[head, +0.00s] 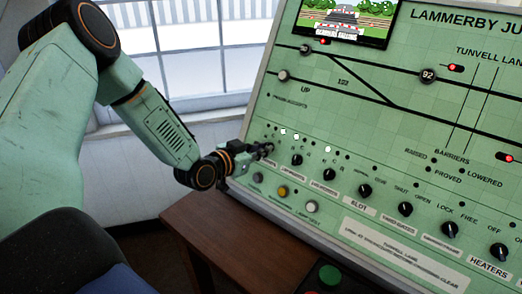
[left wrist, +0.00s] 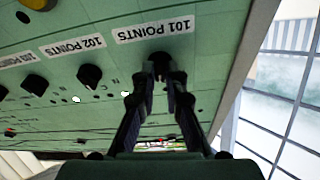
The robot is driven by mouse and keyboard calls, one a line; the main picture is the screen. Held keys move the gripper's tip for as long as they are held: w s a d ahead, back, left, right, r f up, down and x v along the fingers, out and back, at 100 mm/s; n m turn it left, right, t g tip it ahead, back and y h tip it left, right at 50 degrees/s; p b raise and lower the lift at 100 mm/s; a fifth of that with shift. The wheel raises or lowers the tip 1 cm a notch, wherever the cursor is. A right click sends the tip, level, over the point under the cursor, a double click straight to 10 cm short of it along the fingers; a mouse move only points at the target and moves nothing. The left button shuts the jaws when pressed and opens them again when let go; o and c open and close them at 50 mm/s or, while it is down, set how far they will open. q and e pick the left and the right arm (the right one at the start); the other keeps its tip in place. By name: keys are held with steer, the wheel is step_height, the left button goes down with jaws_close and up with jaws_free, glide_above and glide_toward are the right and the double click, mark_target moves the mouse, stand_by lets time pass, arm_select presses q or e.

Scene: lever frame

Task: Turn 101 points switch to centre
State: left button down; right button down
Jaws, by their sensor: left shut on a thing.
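The 101 points switch (left wrist: 158,57) is a black rotary knob on the green panel, below its white "101 POINTS" label (left wrist: 154,33) in the left wrist view, where the lettering is upside down. My left gripper (left wrist: 161,72) is shut on this knob, one finger on each side. In the head view my left gripper (head: 264,151) reaches the panel's left edge and largely hides the knob. Which way the knob points cannot be told. My right gripper is not in view.
Coloured buttons (head: 283,191) lie below. A screen (head: 345,20) tops the panel. A brown desk (head: 235,240) and window (head: 180,50) are nearby.

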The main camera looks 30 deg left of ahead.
arm_select(q)
steer(key=shift+n+y, duration=0.3)
steer(key=shift+n, duration=0.8)
steer(key=c, duration=1.4)
jaws_free()
step_height(320, 180, up, 10)
steer(key=shift+s+f, duration=0.1)
steer(key=shift+s, duration=0.05)
